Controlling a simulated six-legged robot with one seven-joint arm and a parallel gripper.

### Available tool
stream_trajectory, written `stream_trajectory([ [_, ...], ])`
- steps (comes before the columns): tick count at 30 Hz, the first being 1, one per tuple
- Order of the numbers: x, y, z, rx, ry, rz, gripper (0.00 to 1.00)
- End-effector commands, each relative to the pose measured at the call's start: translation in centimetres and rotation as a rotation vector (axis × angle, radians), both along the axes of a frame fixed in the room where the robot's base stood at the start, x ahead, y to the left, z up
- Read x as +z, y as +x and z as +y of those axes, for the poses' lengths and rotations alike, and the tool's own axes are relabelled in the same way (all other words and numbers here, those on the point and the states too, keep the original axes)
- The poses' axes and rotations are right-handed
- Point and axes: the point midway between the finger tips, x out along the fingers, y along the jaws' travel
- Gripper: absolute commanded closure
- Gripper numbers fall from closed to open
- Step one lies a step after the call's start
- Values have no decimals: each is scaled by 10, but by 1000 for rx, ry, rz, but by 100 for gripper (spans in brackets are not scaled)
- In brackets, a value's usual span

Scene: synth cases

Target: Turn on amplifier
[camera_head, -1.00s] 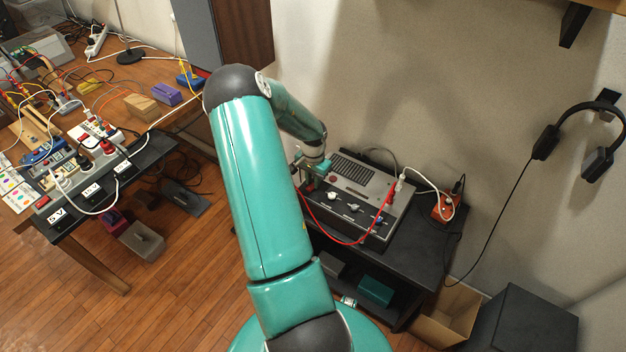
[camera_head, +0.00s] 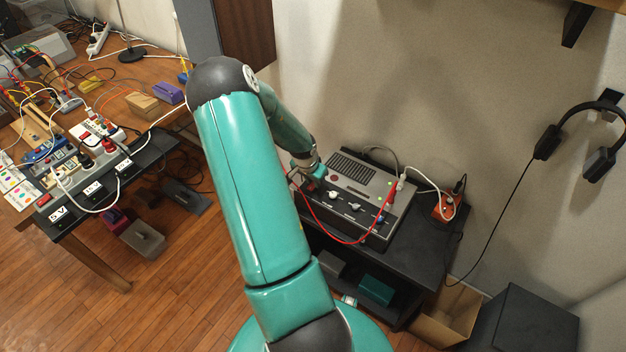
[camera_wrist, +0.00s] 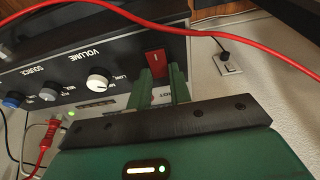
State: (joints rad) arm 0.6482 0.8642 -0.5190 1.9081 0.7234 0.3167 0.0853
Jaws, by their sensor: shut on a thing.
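The amplifier (camera_head: 365,178) is a grey box with a dark front panel, standing on a black shelf unit. In the wrist view, its panel (camera_wrist: 125,68) carries a white volume knob (camera_wrist: 97,79), a grey source knob, a blue knob and a red rocker switch (camera_wrist: 157,61). In the head view, my arm's end reaches the amplifier's left side, and the fingertips are hard to make out.
A red cable (camera_wrist: 240,42) loops across in front of the amplifier. A red-orange box (camera_head: 444,207) with cables sits right of it on the black shelf unit (camera_head: 420,245). Headphones (camera_head: 590,140) hang on the wall. A cluttered wooden workbench (camera_head: 110,75) stands at left.

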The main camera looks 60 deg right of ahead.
Motion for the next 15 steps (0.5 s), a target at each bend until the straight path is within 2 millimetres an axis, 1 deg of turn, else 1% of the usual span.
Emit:
stream_trajectory([
  [1,0,0,0,1,1,0,100],
  [2,0,0,0,1,1,0,78],
  [3,0,0,0,1,1,0,70],
  [5,0,0,0,0,1,0,58],
  [15,3,0,1,0,1,-1,58],
])
